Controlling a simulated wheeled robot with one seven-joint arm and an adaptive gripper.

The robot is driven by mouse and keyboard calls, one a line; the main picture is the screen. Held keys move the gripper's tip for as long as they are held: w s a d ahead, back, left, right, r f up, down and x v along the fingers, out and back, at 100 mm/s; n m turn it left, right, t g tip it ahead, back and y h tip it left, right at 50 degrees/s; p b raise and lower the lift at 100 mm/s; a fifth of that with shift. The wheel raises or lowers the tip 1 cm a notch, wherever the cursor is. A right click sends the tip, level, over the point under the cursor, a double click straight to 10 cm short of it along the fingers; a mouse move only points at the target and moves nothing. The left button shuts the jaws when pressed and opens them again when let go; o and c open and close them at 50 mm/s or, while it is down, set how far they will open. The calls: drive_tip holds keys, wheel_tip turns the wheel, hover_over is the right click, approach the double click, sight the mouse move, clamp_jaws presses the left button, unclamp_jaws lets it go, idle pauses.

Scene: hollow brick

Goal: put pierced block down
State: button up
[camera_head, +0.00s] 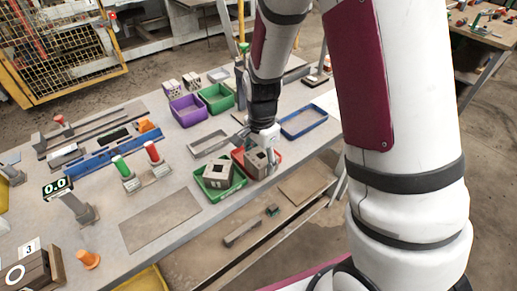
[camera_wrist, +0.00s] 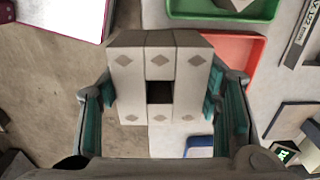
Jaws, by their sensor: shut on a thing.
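My gripper (camera_wrist: 162,88) is shut on a pale grey pierced block (camera_wrist: 160,68), with one teal-padded finger on each side. The block shows a square dark hole and diamond marks. In the head view the block (camera_head: 256,163) is at the red tray (camera_head: 277,156), below my wrist and partly hidden by the fingers. In the wrist view the red tray (camera_wrist: 240,60) lies behind and right of the block. I cannot tell whether the block touches the tray. A similar block (camera_head: 218,172) sits in the green tray (camera_head: 239,185) just to the left.
A blue tray (camera_head: 303,121) stands right of my gripper. A purple bin (camera_head: 188,110) and another green bin (camera_head: 216,97) stand behind. A grey metal tray (camera_head: 208,143) is close on the left. The table's front edge is near; a bare brown mat (camera_head: 160,220) lies front left.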

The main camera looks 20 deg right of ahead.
sight(256, 149)
drive_tip(key=w, duration=0.5)
drive_tip(key=w+d, duration=0.1)
drive_tip(key=w, duration=0.1)
drive_tip(key=shift+w+f, duration=0.2)
drive_tip(key=shift+f, duration=0.15)
drive_tip(key=shift+f+p, duration=0.3)
drive_tip(key=shift+f, duration=1.45)
drive_tip(key=shift+f, duration=0.2)
drive_tip(key=o, duration=1.1)
drive_tip(key=shift+r, duration=0.15)
